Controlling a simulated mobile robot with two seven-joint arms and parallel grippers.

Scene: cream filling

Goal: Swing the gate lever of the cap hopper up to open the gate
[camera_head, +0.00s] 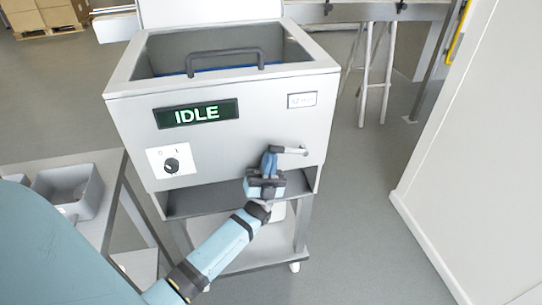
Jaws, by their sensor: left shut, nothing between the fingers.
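The cap hopper (260,120) is a light grey box on a wheeled stand, with an open top and a dark handle across it. Its front carries a lit display (196,114) reading IDLE. The gate lever (291,150) is a short pale bar low on the front at the right, lying about level. My left gripper (269,160) is at the lever's left end, with its fingers pointing up. It looks shut, with nothing seen between the fingers. It covers part of the lever's mount, and I cannot tell whether it touches the lever. My right gripper is not in view.
A dial knob (171,164) sits on the hopper's front at the left. A side table with a grey bin (88,183) stands at the left. A white panel (475,150) rises at the right. Grey floor lies clear between the hopper and the panel.

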